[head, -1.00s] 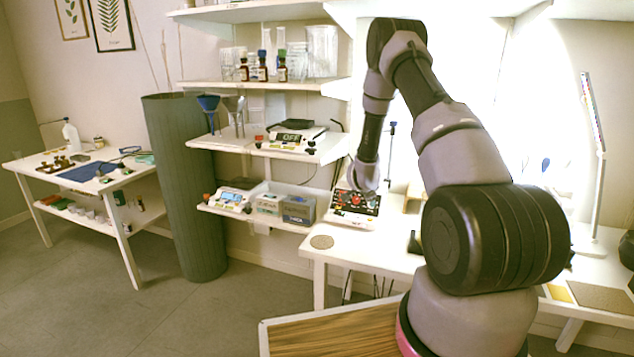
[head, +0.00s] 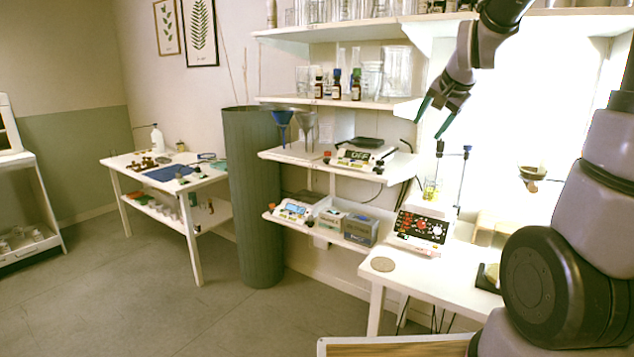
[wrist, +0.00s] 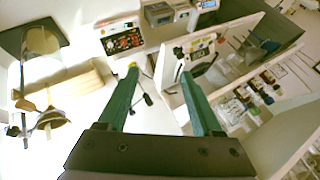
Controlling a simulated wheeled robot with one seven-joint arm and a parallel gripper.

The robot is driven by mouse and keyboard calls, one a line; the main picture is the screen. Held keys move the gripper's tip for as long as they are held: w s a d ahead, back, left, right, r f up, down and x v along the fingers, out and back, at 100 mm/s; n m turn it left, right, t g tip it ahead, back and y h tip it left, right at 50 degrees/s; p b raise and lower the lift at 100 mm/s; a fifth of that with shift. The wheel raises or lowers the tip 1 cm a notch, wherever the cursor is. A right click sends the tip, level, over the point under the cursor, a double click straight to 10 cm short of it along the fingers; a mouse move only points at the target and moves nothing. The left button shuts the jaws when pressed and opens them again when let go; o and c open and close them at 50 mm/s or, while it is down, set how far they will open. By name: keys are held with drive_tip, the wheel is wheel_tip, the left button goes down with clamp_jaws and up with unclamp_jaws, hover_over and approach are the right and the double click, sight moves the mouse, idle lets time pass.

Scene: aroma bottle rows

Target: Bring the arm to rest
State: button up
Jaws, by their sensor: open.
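My gripper (head: 434,117) hangs in the air in front of the wall shelves, at the right of the head view, with its green fingers pointing down and left. In the wrist view my gripper (wrist: 160,88) shows its two green fingers spread apart, with nothing between them. My arm (head: 600,190) rises along the right edge of the head view; part of it is cut off at the top and right.
A white workbench (head: 414,281) holds a panel with red knobs (head: 421,229) below my gripper. Shelves (head: 345,103) with glassware and brown bottles are close behind it. A tall green column (head: 253,200) stands left. A side table (head: 196,240) is further left; open floor lies between.

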drive_tip(key=s+a+r+n, duration=0.1)
drive_tip(key=s+r+n, duration=0.1)
drive_tip(key=s, duration=0.9)
drive_tip(key=s+a+r+n+g+y, duration=0.1)
drive_tip(key=s+a+r+n, duration=0.1)
drive_tip(key=s, duration=1)
drive_tip(key=shift+r+n, duration=0.3)
drive_tip(key=shift+n, duration=0.1)
